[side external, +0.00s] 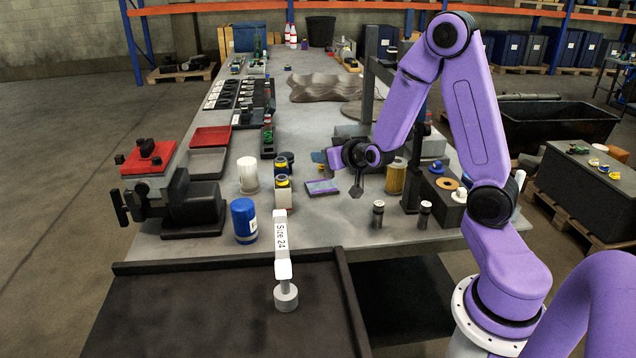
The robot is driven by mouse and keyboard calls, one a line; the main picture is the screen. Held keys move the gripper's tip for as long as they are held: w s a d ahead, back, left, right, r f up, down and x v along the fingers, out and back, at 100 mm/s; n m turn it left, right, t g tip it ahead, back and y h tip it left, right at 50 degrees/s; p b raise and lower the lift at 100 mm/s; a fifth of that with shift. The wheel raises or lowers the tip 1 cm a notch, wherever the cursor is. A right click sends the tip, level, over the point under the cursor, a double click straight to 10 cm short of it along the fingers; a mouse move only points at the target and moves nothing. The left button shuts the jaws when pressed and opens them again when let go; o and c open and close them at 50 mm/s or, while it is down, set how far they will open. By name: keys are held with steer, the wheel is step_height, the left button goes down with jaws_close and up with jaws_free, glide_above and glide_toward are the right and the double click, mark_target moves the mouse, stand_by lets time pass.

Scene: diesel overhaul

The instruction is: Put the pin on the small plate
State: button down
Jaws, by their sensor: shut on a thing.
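My gripper (357,180) hangs over the middle of the table, pointing down. It is shut on a small dark grey piece (356,191), which I take to be the pin; at this size its outline blends with the fingers. A small flat rectangular plate (322,187) with a bluish-purple top and grey edge lies on the table just left of the gripper. The held piece is to the right of this plate, not over its middle. Whether the piece touches the table I cannot tell.
A golden cylindrical filter (396,177) stands just right of the gripper. Two dark cylinders with silver tops (378,214) (425,214) stand nearer the front edge.

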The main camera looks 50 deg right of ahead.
steer(key=s+d+r, duration=0.2)
steer(key=s+d, duration=0.1)
steer(key=d, duration=0.1)
glide_above(318, 183)
steer(key=shift+h, duration=0.3)
steer(key=f, duration=0.9)
steer(key=shift+s, duration=0.2)
steer(key=shift+w+f, duration=0.2)
steer(key=shift+f, duration=1.6)
steer(key=shift+f, duration=0.15)
steer(key=c, duration=0.8)
jaws_free()
